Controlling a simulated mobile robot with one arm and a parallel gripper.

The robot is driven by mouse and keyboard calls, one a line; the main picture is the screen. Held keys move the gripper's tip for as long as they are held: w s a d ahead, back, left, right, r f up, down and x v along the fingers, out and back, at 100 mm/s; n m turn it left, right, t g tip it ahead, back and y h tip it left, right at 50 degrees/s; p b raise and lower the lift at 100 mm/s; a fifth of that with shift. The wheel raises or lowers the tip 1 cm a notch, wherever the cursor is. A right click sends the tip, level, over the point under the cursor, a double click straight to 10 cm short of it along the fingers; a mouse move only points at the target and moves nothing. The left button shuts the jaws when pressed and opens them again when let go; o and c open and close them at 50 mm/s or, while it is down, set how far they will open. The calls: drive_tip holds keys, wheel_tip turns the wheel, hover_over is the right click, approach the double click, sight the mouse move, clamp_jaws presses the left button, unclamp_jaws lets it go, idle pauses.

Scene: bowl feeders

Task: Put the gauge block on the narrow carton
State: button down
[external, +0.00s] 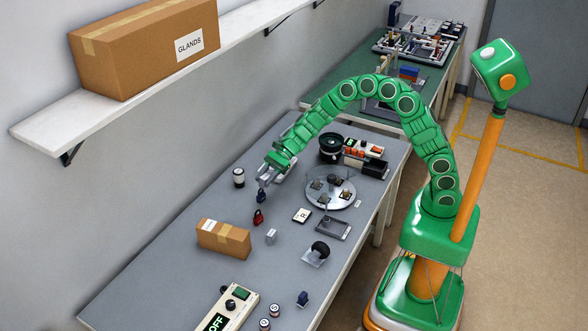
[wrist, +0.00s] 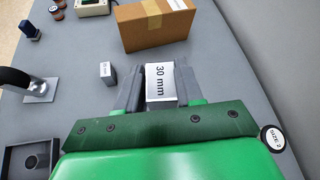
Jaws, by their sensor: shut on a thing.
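My gripper (external: 263,184) is shut on a pale block marked "30 mm" (wrist: 160,83), which I take as the gauge block. In the wrist view it sits between the two grey fingers, label toward the camera. In the external view the held block is small and dark at the fingertips, above the table. The narrow carton (external: 223,240) is a brown taped box lying on the grey table, nearer the front of the external view than my gripper. It also shows in the wrist view (wrist: 155,30), beyond the fingertips and apart from the held block. Its top is bare except for tape and a label.
A white-and-black can (external: 239,177) is left of the gripper. A round tray (external: 331,190) and a grey bin (external: 333,228) lie right. A shelf (external: 120,104) overhangs the table's left side.

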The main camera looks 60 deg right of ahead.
drive_tip(key=s+a+r+g, duration=0.1)
drive_tip(key=s+a+r, duration=0.15)
drive_tip(key=a, duration=0.25)
drive_tip(key=s+a+r+n+g, duration=0.1)
drive_tip(key=s+a+r, duration=0.1)
drive_tip(key=a+r, duration=0.3)
drive_tip(key=s+a+r+g, duration=0.1)
drive_tip(key=s+a+r, duration=0.1)
drive_tip(key=a, duration=0.4)
hover_over(222, 229)
drive_tip(key=s, duration=0.1)
drive_tip(key=f, duration=0.8)
drive_tip(key=shift+d+f, duration=0.4)
drive_tip(key=shift+w+a+f, duration=0.35)
drive_tip(key=shift+w+f, duration=0.05)
drive_tip(key=shift+f, duration=1.85)
drive_tip(key=c, duration=0.7)
unclamp_jaws()
drive_tip(key=shift+f, duration=0.1)
